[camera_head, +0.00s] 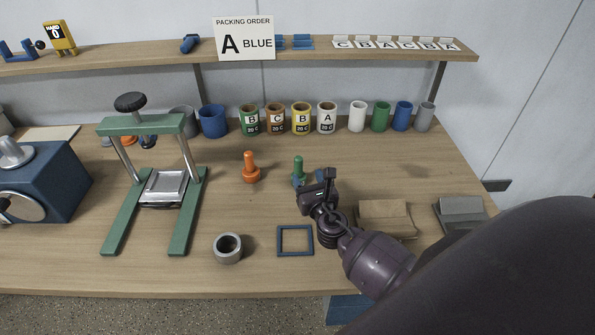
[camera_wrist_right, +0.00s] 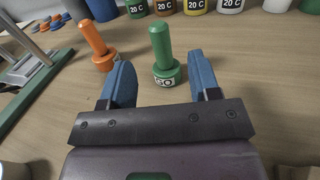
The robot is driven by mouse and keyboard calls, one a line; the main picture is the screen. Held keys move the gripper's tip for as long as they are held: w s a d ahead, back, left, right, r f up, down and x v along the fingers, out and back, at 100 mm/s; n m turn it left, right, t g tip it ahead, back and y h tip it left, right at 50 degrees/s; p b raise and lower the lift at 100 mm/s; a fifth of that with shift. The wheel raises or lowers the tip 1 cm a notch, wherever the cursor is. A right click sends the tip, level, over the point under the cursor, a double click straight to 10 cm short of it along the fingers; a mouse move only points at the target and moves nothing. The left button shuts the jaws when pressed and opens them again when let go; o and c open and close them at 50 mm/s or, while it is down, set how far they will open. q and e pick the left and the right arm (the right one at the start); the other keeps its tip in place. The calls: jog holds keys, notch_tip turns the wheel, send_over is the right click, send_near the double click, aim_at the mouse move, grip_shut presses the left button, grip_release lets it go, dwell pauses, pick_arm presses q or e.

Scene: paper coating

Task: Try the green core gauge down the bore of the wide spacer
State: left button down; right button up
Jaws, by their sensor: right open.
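The green core gauge (camera_head: 298,166) stands upright on the table, a peg on a wider round base with a label. It also shows in the right wrist view (camera_wrist_right: 163,52). My right gripper (camera_head: 308,180) is open and empty, just on the near side of the gauge. In the wrist view its blue fingers (camera_wrist_right: 159,75) point at the gauge's base, one to each side. A thick grey ring with an open bore, which looks like the wide spacer (camera_head: 228,250), stands at the table's front, left of the gripper. My left gripper is not in view.
An orange gauge (camera_head: 251,170) stands left of the green one. A blue square frame (camera_head: 281,252) lies right of the ring. A green press stand (camera_head: 112,220) is at the left. Labelled tins (camera_head: 301,119) and coloured cups line the back. Brown blocks (camera_head: 372,212) lie right of my gripper.

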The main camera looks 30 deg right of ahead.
aim_at(300, 164)
jog(key=shift+x, duration=1.9)
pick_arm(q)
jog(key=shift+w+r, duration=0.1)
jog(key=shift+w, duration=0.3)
pick_arm(e)
jog(key=shift+f+x, duration=0.1)
jog(key=shift+x, duration=0.95)
jog(key=shift+f+x, duration=0.15)
jog(key=shift+x, duration=0.95)
jog(key=c, duration=1)
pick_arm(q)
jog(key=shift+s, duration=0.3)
pick_arm(e)
jog(key=shift+r, duration=0.1)
